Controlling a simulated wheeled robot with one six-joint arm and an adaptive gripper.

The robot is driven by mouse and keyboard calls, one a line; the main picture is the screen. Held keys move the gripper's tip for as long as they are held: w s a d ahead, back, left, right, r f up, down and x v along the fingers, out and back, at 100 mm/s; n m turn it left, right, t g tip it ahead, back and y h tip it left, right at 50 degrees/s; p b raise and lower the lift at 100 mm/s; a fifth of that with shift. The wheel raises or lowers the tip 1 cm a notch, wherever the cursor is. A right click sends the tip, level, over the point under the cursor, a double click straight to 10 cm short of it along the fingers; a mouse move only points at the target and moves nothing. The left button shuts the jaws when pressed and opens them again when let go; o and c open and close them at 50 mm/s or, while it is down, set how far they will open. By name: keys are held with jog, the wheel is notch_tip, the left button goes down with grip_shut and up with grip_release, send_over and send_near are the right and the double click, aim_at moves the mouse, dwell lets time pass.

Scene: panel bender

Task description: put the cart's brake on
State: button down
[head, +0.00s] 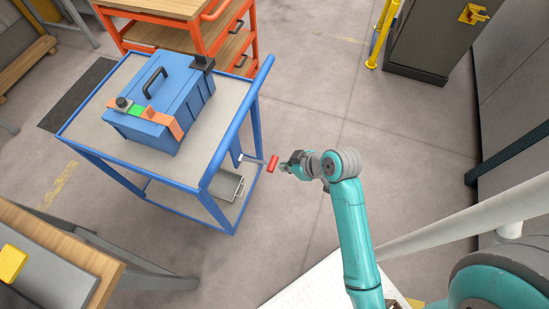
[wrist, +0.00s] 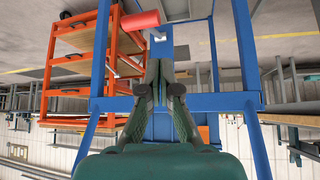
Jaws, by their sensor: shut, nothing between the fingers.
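The blue cart (head: 208,165) stands left of my arm, and its blue frame fills the middle of the wrist view (wrist: 243,50). A lever with a red grip (head: 272,164) sticks out from the cart's near right side on a grey bar, roughly level. The red grip also shows at the top of the wrist view (wrist: 138,20). My gripper (head: 285,168) is just right of the red grip in the head view. In the wrist view its fingers (wrist: 160,68) are together and empty, pointing toward the cart frame. Whether they touch the lever I cannot tell.
A blue box (head: 175,90) with a black handle sits on the cart. An orange drawer trolley (head: 165,8) stands behind it. A wooden-topped bench (head: 60,245) is at lower left. A dark cabinet (head: 432,45) and yellow post stand upper right. Floor between is clear.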

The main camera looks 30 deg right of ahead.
jog(key=w+d+r+n+g+y, duration=0.1)
jog(key=w+d+r+n, duration=0.1)
jog(key=w+d+r, duration=0.1)
jog(key=shift+w+d+r+n+g, duration=0.15)
jog(key=shift+d+r+n+g, duration=0.15)
jog(key=shift+r, duration=0.45)
send_over(275, 163)
jog(key=f, duration=0.8)
jog(key=shift+w+a+f, duration=0.3)
jog(key=shift+w+a, duration=0.05)
jog(key=shift+a, duration=0.05)
jog(key=shift+s+d+f, duration=0.15)
jog(key=shift+f, duration=0.4)
jog(key=shift+s+d+f, duration=0.1)
jog(key=shift+f, duration=0.45)
jog(key=shift+s+d+f, duration=0.1)
jog(key=shift+f, duration=0.6)
